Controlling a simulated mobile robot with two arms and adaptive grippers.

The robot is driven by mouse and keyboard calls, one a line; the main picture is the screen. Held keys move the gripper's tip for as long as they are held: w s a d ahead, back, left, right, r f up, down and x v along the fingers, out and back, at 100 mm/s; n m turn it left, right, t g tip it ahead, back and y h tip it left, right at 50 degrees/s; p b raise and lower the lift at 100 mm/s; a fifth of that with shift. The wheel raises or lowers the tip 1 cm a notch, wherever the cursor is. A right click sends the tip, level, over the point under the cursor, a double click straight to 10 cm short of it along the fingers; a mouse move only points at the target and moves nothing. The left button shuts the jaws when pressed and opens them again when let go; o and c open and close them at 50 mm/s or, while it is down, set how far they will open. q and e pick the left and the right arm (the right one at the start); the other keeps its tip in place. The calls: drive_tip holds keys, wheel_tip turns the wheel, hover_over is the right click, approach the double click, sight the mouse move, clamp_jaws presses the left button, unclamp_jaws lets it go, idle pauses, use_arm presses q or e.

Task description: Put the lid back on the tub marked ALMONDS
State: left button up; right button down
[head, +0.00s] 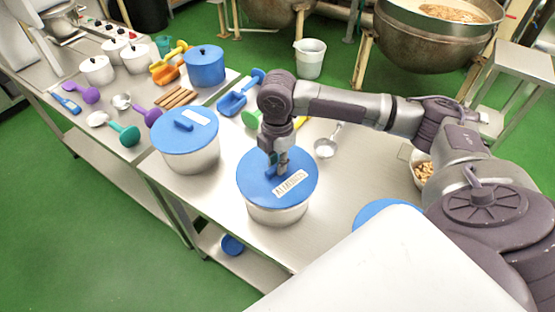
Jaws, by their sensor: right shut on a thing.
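My left gripper is not in view.
Another blue-lidded tub (190,158) stands to the left, and a blue pot (204,68) behind. Scoops lie around, including a metal one (325,149). A bowl of nuts (424,172) and a blue round thing (378,211) are at right. The table's front edge is close.

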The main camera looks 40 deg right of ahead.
drive_tip(key=shift+f+p, duration=0.4)
drive_tip(key=shift+p, duration=0.55)
idle(1.0)
drive_tip(key=shift+c, duration=2.1)
unclamp_jaws()
wheel_tip(320, 180, up, 5)
drive_tip(key=p, duration=0.6)
drive_tip(key=shift+r+p, duration=0.9)
drive_tip(key=shift+r, duration=0.15)
drive_tip(key=shift+s+f, duration=0.1)
